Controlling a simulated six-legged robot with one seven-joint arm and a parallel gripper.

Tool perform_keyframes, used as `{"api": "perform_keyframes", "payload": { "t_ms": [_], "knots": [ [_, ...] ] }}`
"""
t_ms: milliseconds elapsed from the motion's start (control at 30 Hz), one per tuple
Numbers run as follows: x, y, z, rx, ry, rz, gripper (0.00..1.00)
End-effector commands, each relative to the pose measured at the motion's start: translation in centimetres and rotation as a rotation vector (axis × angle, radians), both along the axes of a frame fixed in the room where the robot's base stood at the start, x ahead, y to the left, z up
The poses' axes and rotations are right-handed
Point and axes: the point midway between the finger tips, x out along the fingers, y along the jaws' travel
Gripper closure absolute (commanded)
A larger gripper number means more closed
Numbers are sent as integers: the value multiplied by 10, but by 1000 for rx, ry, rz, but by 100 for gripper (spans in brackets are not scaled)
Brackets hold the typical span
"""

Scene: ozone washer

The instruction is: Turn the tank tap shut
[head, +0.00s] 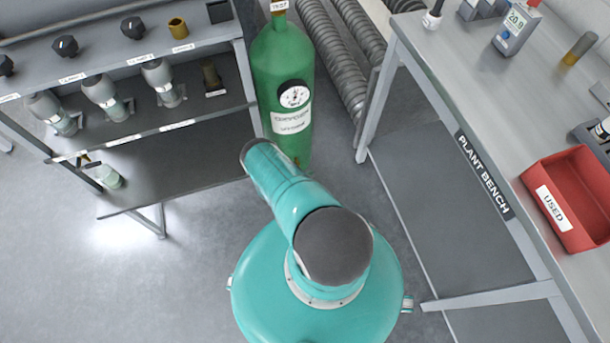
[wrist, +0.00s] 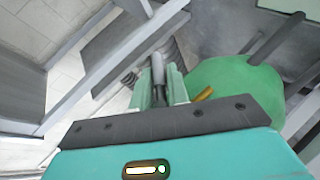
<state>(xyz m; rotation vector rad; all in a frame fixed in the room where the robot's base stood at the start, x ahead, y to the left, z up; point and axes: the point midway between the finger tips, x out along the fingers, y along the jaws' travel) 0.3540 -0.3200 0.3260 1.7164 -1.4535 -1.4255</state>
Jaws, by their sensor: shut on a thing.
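The green tank (head: 288,75) stands upright at the back centre in the head view, with a round white dial and a label on its front. In the wrist view the tank (wrist: 238,85) is at the right, and a brass-coloured stub (wrist: 205,94) shows by its lower left. My gripper (wrist: 160,82) is beside the tank, its pale green fingers close around a grey, rounded piece (wrist: 157,68). This piece looks like the tank tap's handle, but where it joins the stub is hidden. In the head view my arm hides the gripper and the tap.
A grey shelf rack (head: 150,137) with bottles and black knobs stands at the left. Ribbed hoses (head: 338,50) run behind the tank. Open floor lies at the lower left.

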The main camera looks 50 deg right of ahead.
Motion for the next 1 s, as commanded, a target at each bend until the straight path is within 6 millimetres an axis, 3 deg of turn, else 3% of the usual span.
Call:
{"api": "perform_keyframes", "payload": {
  "t_ms": [533,567,667,1000],
  "knots": [
    [10,0,5,-19,-3,1,100],
    [10,0,5,-19,-3,1,79],
    [9,0,4,-17,-2,0,62],
    [7,3,3,-12,3,0,62]
  ]
}}
